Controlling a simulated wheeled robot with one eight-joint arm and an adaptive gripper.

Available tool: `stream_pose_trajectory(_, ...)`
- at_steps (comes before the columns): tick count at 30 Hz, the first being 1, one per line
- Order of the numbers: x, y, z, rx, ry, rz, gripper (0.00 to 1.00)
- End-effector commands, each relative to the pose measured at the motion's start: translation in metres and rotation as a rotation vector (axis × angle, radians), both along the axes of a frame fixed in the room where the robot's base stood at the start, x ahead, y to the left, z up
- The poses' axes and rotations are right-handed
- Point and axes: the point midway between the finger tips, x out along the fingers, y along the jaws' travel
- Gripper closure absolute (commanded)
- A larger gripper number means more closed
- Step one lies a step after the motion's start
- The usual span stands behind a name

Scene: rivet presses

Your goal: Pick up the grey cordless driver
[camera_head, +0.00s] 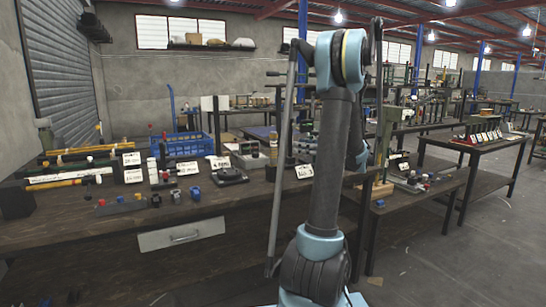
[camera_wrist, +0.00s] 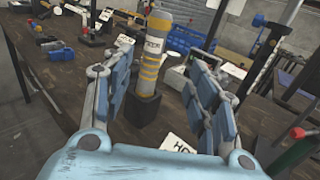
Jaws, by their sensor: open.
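An upright grey tool with yellow bands and a dark block-like base (camera_wrist: 151,62) stands on the workbench in the wrist view; it looks like the grey cordless driver, though its shape is only partly clear. My gripper (camera_wrist: 160,70) is open, with one blue-padded finger on each side of this tool in the picture. The fingers look apart from it, and I see nothing held. In the head view my arm crosses the middle, and my fingers cannot be made out there.
The wooden workbench (camera_head: 100,232) carries a blue crate (camera_head: 185,146), several white labels and small tools. A white label (camera_wrist: 182,149) lies near my right finger. A red-and-green-handled tool (camera_wrist: 293,146) is at the lower right. Another table (camera_head: 480,147) stands to the right.

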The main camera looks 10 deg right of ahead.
Motion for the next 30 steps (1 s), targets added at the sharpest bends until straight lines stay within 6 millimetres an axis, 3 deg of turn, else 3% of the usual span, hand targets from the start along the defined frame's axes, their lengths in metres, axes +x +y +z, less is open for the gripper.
stream_pose_trajectory(12,0.036,0.057,0.0,-0.001,0.0,0.003,0.47)
stream_pose_trajectory(23,0.046,0.074,0.0,-0.001,0.0,0.0,0.47)
stream_pose_trajectory(30,0.055,0.099,0.0,-0.001,0.0,0.003,0.47)
